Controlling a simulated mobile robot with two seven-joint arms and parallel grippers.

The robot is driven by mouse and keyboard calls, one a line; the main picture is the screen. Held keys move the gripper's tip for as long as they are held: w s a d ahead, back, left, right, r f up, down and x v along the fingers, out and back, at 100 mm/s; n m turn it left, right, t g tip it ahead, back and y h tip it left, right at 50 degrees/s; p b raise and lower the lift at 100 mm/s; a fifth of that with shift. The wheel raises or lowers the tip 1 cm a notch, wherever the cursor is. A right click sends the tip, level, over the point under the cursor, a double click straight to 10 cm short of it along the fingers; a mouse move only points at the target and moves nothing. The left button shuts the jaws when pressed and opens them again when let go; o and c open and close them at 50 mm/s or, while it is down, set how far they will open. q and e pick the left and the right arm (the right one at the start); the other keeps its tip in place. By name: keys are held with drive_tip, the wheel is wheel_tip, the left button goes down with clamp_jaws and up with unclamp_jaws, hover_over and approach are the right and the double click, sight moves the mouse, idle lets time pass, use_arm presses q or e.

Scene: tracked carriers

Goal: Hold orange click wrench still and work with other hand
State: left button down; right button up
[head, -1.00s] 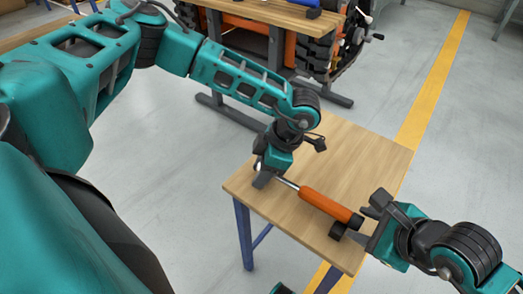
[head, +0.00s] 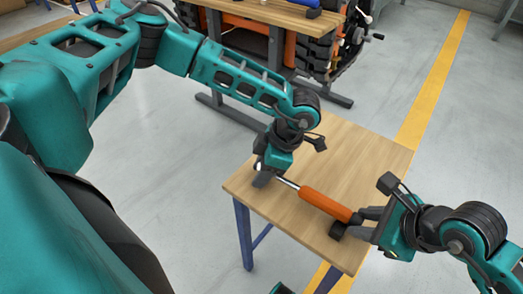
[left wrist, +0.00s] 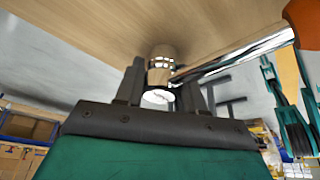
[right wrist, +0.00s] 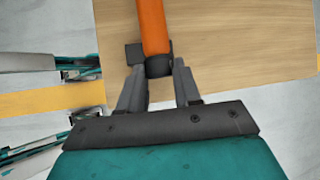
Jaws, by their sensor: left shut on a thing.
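The orange click wrench (head: 325,204) lies across the wooden table with its chrome shaft toward my left arm and its black handle end toward my right arm. My left gripper (head: 264,177) is shut on the wrench's head end; the left wrist view shows the metal head (left wrist: 160,66) between the fingers and the chrome shaft (left wrist: 235,58) running off right. My right gripper (head: 364,222) is open at the handle end. In the right wrist view its fingers (right wrist: 158,75) stand on either side of the black end cap (right wrist: 159,66), and any contact is unclear.
A small black block (head: 337,231) is beside the handle end, near the edge of the wooden table (head: 350,150). The far part of the tabletop is clear. A second bench (head: 260,12) with a tracked carrier (head: 325,50) stands behind. A yellow floor line (head: 432,85) runs at right.

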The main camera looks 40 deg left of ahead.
drive_tip(key=shift+o, duration=0.9)
drive_tip(key=shift+s, duration=0.1)
use_arm(q)
drive_tip(key=shift+s, duration=0.1)
use_arm(e)
drive_tip(key=shift+v, duration=2.5)
use_arm(q)
drive_tip(key=c, duration=0.6)
unclamp_jaws()
